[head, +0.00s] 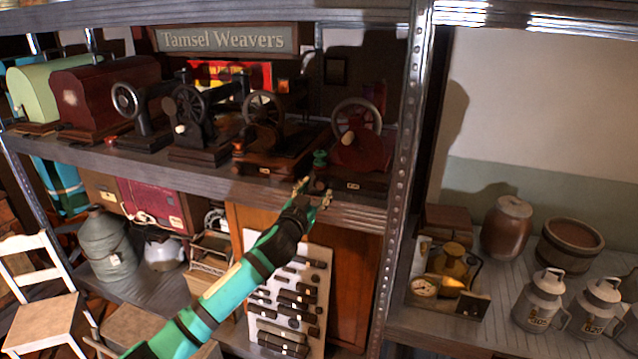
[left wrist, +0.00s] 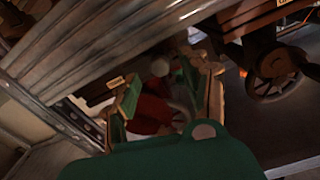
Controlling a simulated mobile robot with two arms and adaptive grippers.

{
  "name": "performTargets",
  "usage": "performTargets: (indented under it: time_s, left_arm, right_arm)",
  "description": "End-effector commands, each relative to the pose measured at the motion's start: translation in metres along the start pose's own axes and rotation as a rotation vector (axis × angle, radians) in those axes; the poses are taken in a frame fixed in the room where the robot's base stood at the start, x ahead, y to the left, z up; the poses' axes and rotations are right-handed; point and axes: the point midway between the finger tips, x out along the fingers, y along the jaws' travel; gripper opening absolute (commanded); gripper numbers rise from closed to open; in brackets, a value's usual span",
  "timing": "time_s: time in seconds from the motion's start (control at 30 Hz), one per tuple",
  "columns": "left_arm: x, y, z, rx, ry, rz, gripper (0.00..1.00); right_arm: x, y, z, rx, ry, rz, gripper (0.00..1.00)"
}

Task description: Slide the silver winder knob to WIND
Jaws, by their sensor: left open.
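A dark red sewing machine (head: 360,150) with a spoked handwheel (head: 358,117) stands at the right end of the shelf. A pale rounded knob (head: 348,138) shows on its wheel side; I cannot tell if it is the silver winder knob. A similar pale knob (left wrist: 160,67) shows in the left wrist view, beyond my fingers. No WIND marking is readable. My left gripper (head: 314,191) is open and empty at the shelf's front edge, just below and left of this machine. In the left wrist view its fingers (left wrist: 174,80) are spread, with the red machine body (left wrist: 152,108) behind them.
More sewing machines (head: 265,135) line the shelf to the left. A metal upright post (head: 403,150) stands close to the right of the red machine. The shelf's front edge (head: 355,213) lies close to my gripper. Milk cans (head: 540,300) stand on the right-hand shelf.

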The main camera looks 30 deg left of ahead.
Motion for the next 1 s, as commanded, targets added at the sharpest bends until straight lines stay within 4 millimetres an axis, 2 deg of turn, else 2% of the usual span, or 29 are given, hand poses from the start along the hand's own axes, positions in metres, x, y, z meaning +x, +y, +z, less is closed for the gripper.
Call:
performTargets:
  time_s: [0.03, 0.2, 0.6, 0.93, 1.0]
  left_arm:
    - [0.008, 0.0, -0.002, -0.001, 0.001, -0.001, 0.47]
    - [0.024, 0.0, -0.001, -0.001, 0.0, 0.0, 0.47]
    - [0.03, 0.001, 0.0, 0.0, 0.0, 0.001, 0.47]
    - [0.029, 0.0, 0.0, 0.0, 0.0, 0.001, 0.04]
    - [0.029, 0.0, 0.0, 0.0, 0.0, 0.001, 0.0]
  right_arm:
    - [-0.004, 0.0, 0.0, 0.0, 0.0, 0.0, 0.34]
    - [-0.007, -0.001, -0.001, -0.002, 0.0, -0.001, 0.34]
    - [-0.007, -0.002, -0.001, -0.003, -0.001, -0.002, 0.34]
    - [-0.007, -0.004, -0.001, -0.001, 0.0, -0.005, 0.34]
    - [-0.007, -0.004, -0.001, -0.001, 0.0, -0.005, 0.34]
